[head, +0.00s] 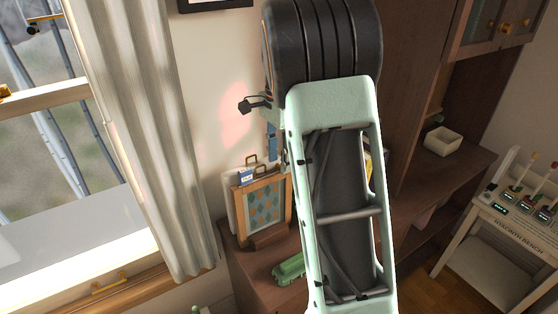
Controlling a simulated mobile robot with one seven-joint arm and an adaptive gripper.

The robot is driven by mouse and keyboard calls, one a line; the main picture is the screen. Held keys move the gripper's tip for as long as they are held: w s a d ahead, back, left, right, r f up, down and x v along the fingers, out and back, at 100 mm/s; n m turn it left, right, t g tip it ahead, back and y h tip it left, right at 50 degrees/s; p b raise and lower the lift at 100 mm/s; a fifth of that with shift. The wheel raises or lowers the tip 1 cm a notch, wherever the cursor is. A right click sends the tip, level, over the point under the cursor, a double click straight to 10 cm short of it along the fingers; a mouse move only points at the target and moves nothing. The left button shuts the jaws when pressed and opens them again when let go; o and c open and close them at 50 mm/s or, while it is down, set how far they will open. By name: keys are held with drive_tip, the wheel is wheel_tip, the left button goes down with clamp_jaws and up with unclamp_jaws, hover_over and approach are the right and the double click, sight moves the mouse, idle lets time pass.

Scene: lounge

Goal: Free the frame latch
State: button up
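A wooden frame (264,210) with a teal diamond-pattern panel stands upright on a dark wooden cabinet top (238,264), left of my arm. A small brown loop shows at its top, with a small blue-and-white tag beside it. I cannot make out which part is the latch. My pale green arm link and black joint fill the middle of the view and cover what is behind them. A small dark part (252,104) juts out left of the arm, possibly part of my gripper. Its fingers are not clear, so I cannot tell whether it is open or shut.
A green object (289,270) lies on the cabinet in front of the frame. A curtain (150,150) and a window with a brass handle (108,284) are at left. A cream bowl (442,141) sits on the shelf at right, near a white bench (510,240) with small instruments.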

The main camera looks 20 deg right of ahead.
drive_tip(key=shift+f, duration=0.55)
clamp_jaws()
